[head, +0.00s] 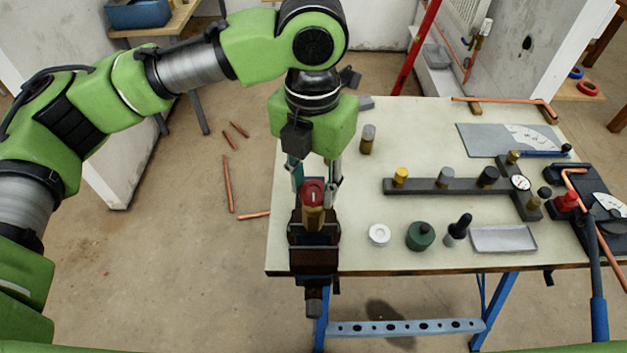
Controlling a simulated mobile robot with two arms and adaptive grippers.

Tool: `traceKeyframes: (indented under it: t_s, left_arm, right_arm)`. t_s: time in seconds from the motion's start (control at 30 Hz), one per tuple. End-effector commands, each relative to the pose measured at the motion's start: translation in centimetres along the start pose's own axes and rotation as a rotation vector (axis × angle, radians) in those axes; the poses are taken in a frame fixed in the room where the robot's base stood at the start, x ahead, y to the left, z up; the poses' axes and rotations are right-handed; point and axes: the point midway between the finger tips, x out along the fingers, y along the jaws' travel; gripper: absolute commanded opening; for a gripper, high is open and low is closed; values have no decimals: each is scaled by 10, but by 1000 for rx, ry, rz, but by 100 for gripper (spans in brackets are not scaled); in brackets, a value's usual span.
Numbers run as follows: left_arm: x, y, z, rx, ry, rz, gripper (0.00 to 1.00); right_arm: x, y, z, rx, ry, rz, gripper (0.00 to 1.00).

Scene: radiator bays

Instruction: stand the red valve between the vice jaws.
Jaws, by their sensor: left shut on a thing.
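The red valve (313,192) has a red cap with a pale mark and a brass body. It is upright over the dark vice (314,259) at the table's front left corner. My left gripper (317,190) comes down from above, shut on the valve with a finger at each side. The valve's brass lower end is at the vice jaws. I cannot tell whether it rests between them or is held just above. My right gripper is not in view.
A dark rack (430,186) holds several fittings. A grey-capped brass fitting (367,139) stands behind. Copper pipes (228,184) lie on the floor.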

Motion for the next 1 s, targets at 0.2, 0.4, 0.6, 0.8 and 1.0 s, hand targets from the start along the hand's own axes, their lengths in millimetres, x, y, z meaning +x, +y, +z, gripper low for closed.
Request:
traceKeyframes:
  t_s: [0.2, 0.4, 0.6, 0.8, 1.0]
  left_arm:
    - [13, 0, 0, -2, -2, 0, 6]
    - [25, 0, 0, -2, -2, 0, 6]
    - [38, 1, 0, -2, -2, 0, 6]
    - [49, 0, 0, -2, 0, 0, 7]
    - [65, 0, 0, -2, 0, -1, 7]
  right_arm:
    - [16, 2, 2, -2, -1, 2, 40]
    - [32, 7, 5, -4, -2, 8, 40]
    - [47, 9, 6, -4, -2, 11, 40]
    - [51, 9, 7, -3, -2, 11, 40]
    - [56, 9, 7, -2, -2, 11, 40]
